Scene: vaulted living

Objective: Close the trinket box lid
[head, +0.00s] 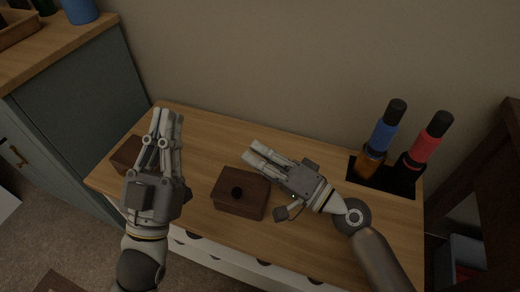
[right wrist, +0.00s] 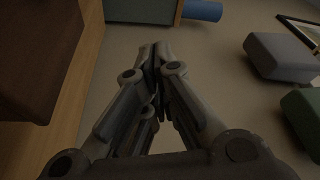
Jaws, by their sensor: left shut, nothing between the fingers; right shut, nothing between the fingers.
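A dark brown wooden box with a round black knob, apparently the trinket box (head: 228,205), sits on the wooden tabletop (head: 215,130). Its lid (head: 255,188) looks down flat on the box, with no gap that I can make out. My right gripper (head: 250,152) is shut and empty, just behind and right of the box. In the right wrist view its fingertips (right wrist: 158,50) meet, with a dark brown box surface (right wrist: 35,50) at the upper left. My left gripper (head: 168,115) is shut and empty, left of the box, fingers pointing to the back.
Another brown box (head: 126,154) is partly hidden behind my left gripper. A dark tray (head: 398,181) holds a blue-banded bottle (head: 378,140) and a red-banded bottle (head: 425,145) at the right. A wall stands behind the table. The tabletop's back middle is clear.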

